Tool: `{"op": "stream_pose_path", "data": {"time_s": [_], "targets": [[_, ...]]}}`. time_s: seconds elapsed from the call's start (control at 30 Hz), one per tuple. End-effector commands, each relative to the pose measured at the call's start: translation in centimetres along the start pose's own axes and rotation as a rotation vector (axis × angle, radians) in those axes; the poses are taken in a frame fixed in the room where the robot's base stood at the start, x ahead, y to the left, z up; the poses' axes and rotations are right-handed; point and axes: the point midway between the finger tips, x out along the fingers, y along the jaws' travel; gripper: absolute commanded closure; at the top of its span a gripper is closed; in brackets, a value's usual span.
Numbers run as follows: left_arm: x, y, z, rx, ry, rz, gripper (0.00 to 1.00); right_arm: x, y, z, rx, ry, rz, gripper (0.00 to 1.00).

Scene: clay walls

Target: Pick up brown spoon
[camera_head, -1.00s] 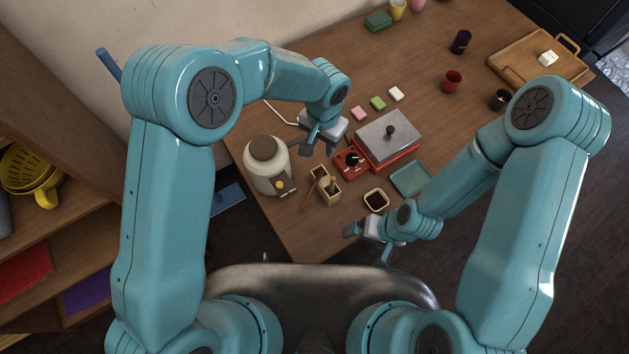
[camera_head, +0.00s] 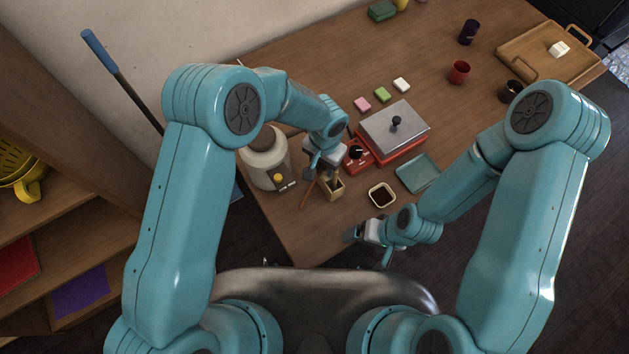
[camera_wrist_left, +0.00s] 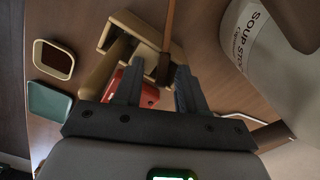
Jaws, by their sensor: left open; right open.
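The brown spoon shows as a thin brown handle (camera_head: 307,196) beside the small wooden holder (camera_head: 332,187) near the table's left edge. In the left wrist view the spoon's handle (camera_wrist_left: 169,25) runs down to a dark brown part between the fingertips; whether they touch it I cannot tell. My left gripper (camera_head: 321,168) is open just above the holder and hides part of it; it also shows in the left wrist view (camera_wrist_left: 158,72). My right gripper (camera_head: 357,232) is open and empty near the table's front edge.
A cream soup pot (camera_head: 262,167) stands just left of the holder. A red cooker with a grey lid (camera_head: 402,135) is behind right. A small bowl of dark sauce (camera_head: 382,207) and a teal tray (camera_head: 407,180) lie to the right. The table's front left corner is clear.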

Motion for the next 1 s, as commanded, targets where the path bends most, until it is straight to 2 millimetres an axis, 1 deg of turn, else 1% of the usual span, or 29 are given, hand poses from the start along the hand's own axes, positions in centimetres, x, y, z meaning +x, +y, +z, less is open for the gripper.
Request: {"op": "stream_pose_path", "data": {"time_s": [0.1,0.13,0.17,0.2,0.23,0.27,0.63,0.77,0.87,0.97,1.0], "targets": [[-0.1,0.0,0.0,0.0,0.001,0.0,0.6,-0.1,0.0,0.0,0.0,0.0,0.0,0.09],[-0.1,0.0,0.0,0.0,0.0,0.0,0.63,-0.1,0.0,0.0,0.0,0.0,0.0,0.09],[-0.1,0.0,0.0,0.0,0.0,0.0,0.73,-0.1,0.0,0.0,0.0,0.0,0.0,0.09],[-0.1,0.0,0.0,0.0,0.0,0.0,0.86,-0.1,0.0,0.0,0.0,0.0,0.0,0.09],[-0.1,0.0,0.0,0.0,0.0,0.0,0.95,-0.1,0.0,0.0,0.0,0.0,0.0,0.09],[-0.1,0.0,0.0,0.0,0.0,0.0,1.0,-0.1,0.0,0.0,0.0,0.0,0.0,0.09],[-0.2,0.0,0.0,0.0,0.0,0.0,1.0,-0.1,0.0,0.0,0.0,0.0,0.0,0.09],[-0.7,0.0,0.0,0.0,0.0,-0.001,1.0,0.0,0.0,0.0,0.0,0.0,0.0,0.09],[-1.8,-0.1,-0.1,0.0,0.002,-0.001,1.0,0.2,0.1,0.0,0.0,0.0,0.0,0.09],[-3.8,-0.1,-0.1,-0.001,0.006,-0.001,1.0,0.6,0.2,0.0,0.0,0.0,0.0,0.09],[-5.0,-0.1,-0.1,0.0,0.007,-0.002,1.0,0.8,0.3,0.0,0.0,0.0,0.0,0.09]]}}
